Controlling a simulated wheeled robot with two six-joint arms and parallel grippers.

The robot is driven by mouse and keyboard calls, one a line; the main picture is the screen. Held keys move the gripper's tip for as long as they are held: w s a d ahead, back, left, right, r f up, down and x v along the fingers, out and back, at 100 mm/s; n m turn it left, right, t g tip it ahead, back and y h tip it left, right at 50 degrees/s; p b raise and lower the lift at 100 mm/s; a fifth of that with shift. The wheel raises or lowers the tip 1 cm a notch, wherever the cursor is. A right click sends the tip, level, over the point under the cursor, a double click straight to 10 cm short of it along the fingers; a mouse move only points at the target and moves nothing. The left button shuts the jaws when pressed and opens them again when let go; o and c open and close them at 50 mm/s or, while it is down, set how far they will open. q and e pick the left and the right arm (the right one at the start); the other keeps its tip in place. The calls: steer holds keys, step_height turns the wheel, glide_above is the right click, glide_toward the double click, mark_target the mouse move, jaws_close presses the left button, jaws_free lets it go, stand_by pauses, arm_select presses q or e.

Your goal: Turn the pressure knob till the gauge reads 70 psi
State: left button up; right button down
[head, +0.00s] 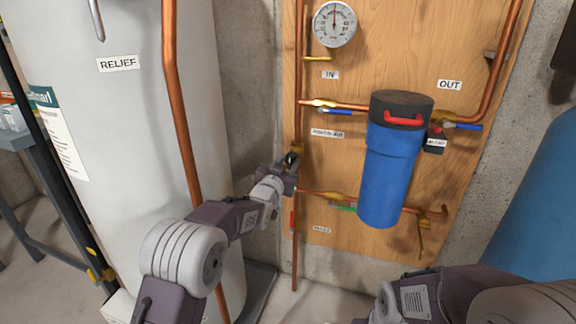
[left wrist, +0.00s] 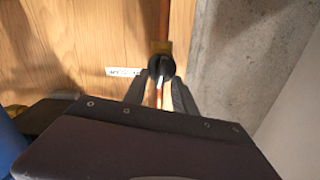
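The round white pressure gauge (head: 334,24) is at the top of the wooden panel. Its needle points about straight up; its numbers are too small to read surely. The black pressure knob (head: 291,160) sits on the left copper pipe, below and left of a small label (head: 327,133). My left gripper (head: 289,172) is at the knob. In the left wrist view its two grey fingers stand apart on either side of the knob (left wrist: 161,67). I cannot tell whether they press on it. My right arm shows at lower right; its fingers are out of view.
A blue filter housing (head: 391,165) with a black cap hangs right of the knob. A blue valve handle (head: 335,111), red valve handle (head: 292,221) and green handle (head: 343,208) are nearby. A white tank (head: 110,110) with a copper pipe (head: 180,110) stands left, close to my left arm.

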arm_select(q)
jaws_close()
